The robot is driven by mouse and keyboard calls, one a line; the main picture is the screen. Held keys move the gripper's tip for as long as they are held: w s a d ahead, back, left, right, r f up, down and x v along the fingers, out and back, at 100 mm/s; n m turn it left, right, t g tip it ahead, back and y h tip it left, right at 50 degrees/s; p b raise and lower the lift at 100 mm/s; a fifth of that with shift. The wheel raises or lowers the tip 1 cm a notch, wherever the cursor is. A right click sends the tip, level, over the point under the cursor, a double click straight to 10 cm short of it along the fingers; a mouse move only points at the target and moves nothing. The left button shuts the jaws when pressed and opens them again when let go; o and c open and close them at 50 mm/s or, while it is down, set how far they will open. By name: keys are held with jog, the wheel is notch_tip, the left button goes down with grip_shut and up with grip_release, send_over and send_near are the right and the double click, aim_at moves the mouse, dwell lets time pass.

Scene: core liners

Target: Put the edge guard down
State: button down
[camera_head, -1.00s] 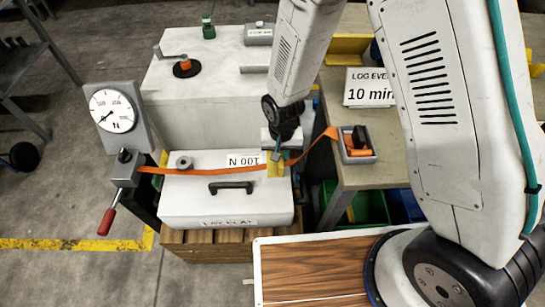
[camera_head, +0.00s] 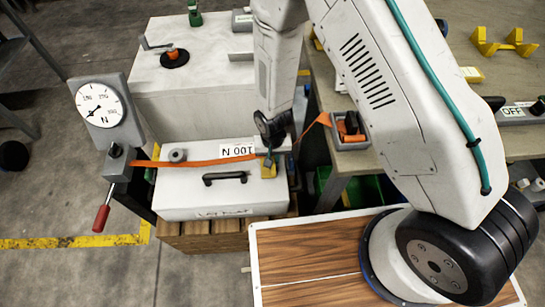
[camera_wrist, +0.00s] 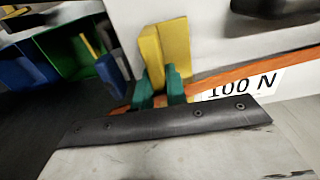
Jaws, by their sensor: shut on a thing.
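The edge guard is a yellow angled piece (camera_head: 268,171) at the right part of the white case (camera_head: 225,200), beside the orange strap (camera_head: 200,163). My gripper (camera_head: 268,158) is shut on it from above. In the wrist view the edge guard (camera_wrist: 165,52) stands out beyond the two green fingertips (camera_wrist: 160,92), which close on its near end. The strap (camera_wrist: 225,77) passes close to the fingertips. I cannot tell whether the guard touches the case or the strap.
The strap runs from a grey ratchet with a red handle (camera_head: 102,217) to a small grey tray (camera_head: 349,131) on the bench. A grey weight (camera_head: 177,155) and a black handle (camera_head: 225,178) are on the case. More yellow pieces (camera_head: 503,42) lie on the bench at right.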

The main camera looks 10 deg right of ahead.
jog(key=shift+f, duration=0.1)
jog(key=c, duration=1.4)
grip_release()
